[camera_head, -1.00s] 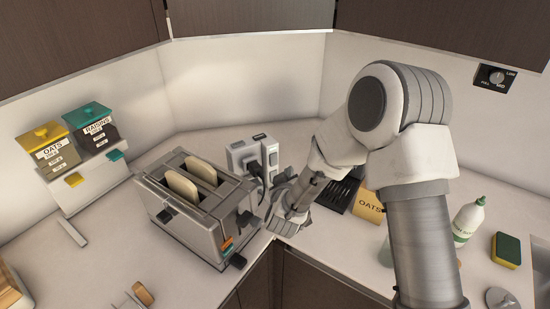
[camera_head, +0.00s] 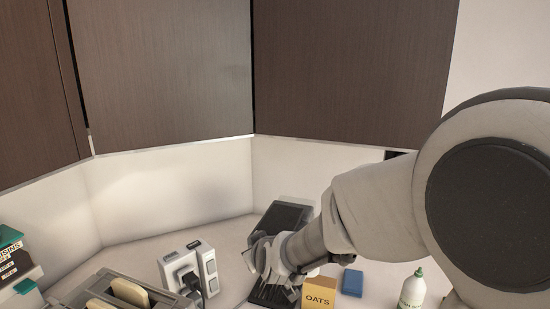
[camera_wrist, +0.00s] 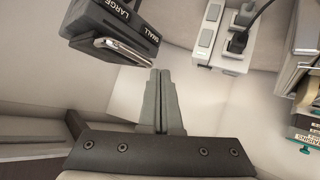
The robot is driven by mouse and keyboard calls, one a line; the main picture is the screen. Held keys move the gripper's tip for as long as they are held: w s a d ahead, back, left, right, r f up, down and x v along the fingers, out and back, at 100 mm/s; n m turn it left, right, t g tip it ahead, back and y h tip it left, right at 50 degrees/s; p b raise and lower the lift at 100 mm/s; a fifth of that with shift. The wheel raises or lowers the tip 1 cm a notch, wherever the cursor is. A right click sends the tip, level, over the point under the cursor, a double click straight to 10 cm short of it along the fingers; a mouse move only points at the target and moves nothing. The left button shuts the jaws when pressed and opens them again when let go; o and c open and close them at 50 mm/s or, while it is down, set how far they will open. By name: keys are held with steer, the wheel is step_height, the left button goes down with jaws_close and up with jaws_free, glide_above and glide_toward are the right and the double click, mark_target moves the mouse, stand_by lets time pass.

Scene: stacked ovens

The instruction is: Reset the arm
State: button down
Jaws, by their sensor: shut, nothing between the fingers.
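My gripper (camera_head: 262,256) is at the end of my arm, which reaches in from the right in the head view. In the wrist view the two fingers (camera_wrist: 157,98) lie together, shut and empty. In the head view the gripper appears in front of a dark rack or tray (camera_head: 278,222) on the counter, above the worktop. I cannot tell exactly how far apart they are. My arm hides part of the counter on the right.
A toaster with bread (camera_head: 128,292) is at bottom left, beside a power strip (camera_head: 190,272) with a plug. An oats box (camera_head: 318,292), blue sponge (camera_head: 352,282) and white bottle (camera_head: 413,289) stand near my arm. Dark cabinets (camera_head: 160,70) hang above. A dark SMALL/LARGE object (camera_wrist: 112,30) is near the fingers.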

steer(key=s+d+r+m+g+h, duration=0.1)
steer(key=s+d+r+m+g, duration=0.1)
steer(key=s+d, duration=0.7)
steer(key=s+d+r+m+g+h, duration=0.2)
steer(key=s+d, duration=0.7)
steer(key=s, duration=0.8)
step_height(320, 180, up, 3)
steer(key=m+g, duration=0.1)
steer(key=m, duration=0.1)
steer(key=shift+s+d+m+h, duration=0.25)
steer(key=shift+m+h, duration=0.05)
steer(key=shift+m, duration=0.1)
steer(key=shift+w+f, duration=0.1)
steer(key=shift+f, duration=0.05)
